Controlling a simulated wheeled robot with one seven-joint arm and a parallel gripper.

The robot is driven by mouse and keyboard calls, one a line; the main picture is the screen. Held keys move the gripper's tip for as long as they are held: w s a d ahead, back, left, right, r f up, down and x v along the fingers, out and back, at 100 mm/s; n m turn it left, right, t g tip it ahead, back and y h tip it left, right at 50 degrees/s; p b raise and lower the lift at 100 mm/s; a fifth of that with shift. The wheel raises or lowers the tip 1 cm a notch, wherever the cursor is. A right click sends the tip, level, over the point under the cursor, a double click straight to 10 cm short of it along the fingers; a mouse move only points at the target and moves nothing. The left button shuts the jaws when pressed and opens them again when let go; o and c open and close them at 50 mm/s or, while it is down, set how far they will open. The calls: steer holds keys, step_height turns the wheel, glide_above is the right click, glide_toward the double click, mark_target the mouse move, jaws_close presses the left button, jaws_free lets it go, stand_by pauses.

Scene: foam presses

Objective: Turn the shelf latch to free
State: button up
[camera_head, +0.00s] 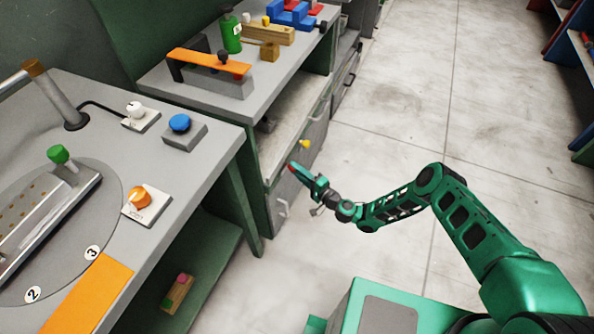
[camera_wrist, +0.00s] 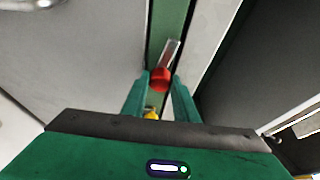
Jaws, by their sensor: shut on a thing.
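The shelf latch shows in the wrist view as a red knob (camera_wrist: 160,80) with a flat metal bar (camera_wrist: 171,52) beyond it, against a green upright. My gripper (camera_wrist: 160,86) has its two green fingers on either side of the red knob and is shut on it. In the head view my gripper (camera_head: 297,173) is at the front of the lower bench, with a bit of red at its tips. A yellow knob (camera_head: 305,144) sits just above it in the head view. A yellow bit (camera_wrist: 152,114) also shows between the fingers in the wrist view. The latch's markings cannot be seen.
A grey bench with an orange bar (camera_head: 209,62) and green bottle (camera_head: 231,34) stands behind. Drawers with metal handles (camera_head: 281,208) lie close to my gripper. The near bench (camera_head: 225,150) is at left. The floor (camera_head: 410,105) at right is clear.

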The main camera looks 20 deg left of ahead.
steer(key=shift+f+n+y, duration=0.25)
steer(key=shift+n+y, duration=0.15)
steer(key=shift+n, duration=0.6)
steer(key=shift+s+f, duration=0.1)
steer(key=o, duration=1.1)
steer(key=shift+c, duration=0.2)
steer(key=v, duration=1)
steer(key=shift+d, duration=0.35)
steer(key=shift+s+f, duration=0.1)
